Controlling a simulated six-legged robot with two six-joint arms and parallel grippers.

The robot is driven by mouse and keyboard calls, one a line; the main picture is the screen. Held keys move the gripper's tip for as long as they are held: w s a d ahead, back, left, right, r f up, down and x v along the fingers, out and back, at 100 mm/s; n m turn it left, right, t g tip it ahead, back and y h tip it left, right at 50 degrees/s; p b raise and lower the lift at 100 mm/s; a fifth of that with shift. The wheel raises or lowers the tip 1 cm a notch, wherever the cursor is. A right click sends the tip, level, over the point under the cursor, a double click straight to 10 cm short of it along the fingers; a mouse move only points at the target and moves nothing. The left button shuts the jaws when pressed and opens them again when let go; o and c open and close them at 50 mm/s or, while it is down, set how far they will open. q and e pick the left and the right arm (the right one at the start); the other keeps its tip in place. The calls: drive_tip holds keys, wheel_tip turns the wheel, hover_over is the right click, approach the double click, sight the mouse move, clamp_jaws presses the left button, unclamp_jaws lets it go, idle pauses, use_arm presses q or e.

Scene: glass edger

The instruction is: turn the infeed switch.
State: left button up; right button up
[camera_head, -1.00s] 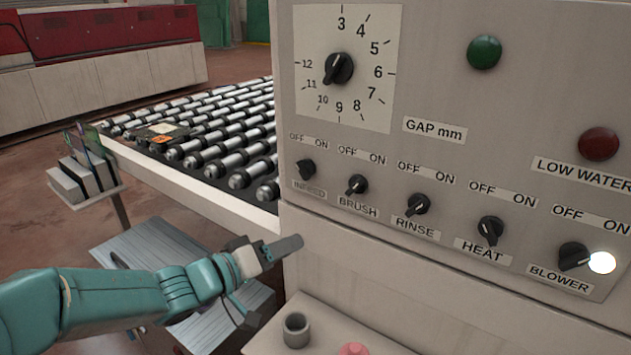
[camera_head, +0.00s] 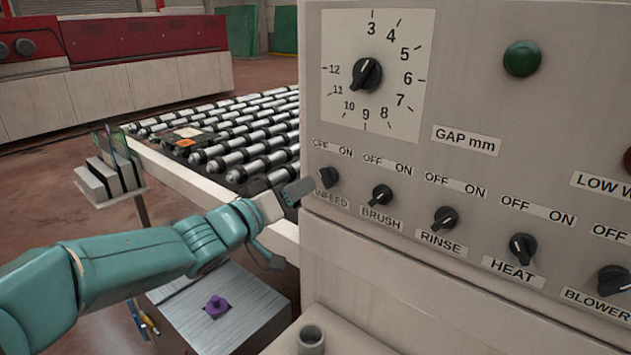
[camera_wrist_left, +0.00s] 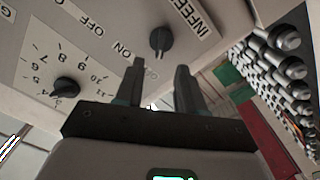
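The infeed switch (camera_head: 328,177) is a small black rotary knob at the left end of the row on the beige panel, with OFF and ON above it and a partly covered INFEED label below. My left gripper (camera_head: 299,190) is just left of the knob in the head view. In the left wrist view my left gripper (camera_wrist_left: 160,65) has its two dark fingers apart with nothing between them. The infeed knob (camera_wrist_left: 160,41) lies just beyond the fingertips, roughly centred on the gap, and appears untouched. My right gripper is not in view.
The brush (camera_head: 381,195), rinse (camera_head: 445,218), heat (camera_head: 522,247) and blower (camera_head: 613,281) knobs continue to the right. The gap dial (camera_head: 366,75) is above. A roller conveyor (camera_head: 240,135) lies behind my gripper. A grey cup (camera_head: 311,338) stands on a ledge below.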

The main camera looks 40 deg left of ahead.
sight(321, 177)
use_arm(q)
drive_tip(key=w, duration=0.5)
drive_tip(key=shift+w+d+f, duration=0.1)
drive_tip(key=shift+d, duration=0.15)
drive_tip(key=shift+w, duration=0.5)
drive_tip(key=shift+s, duration=0.1)
clamp_jaws()
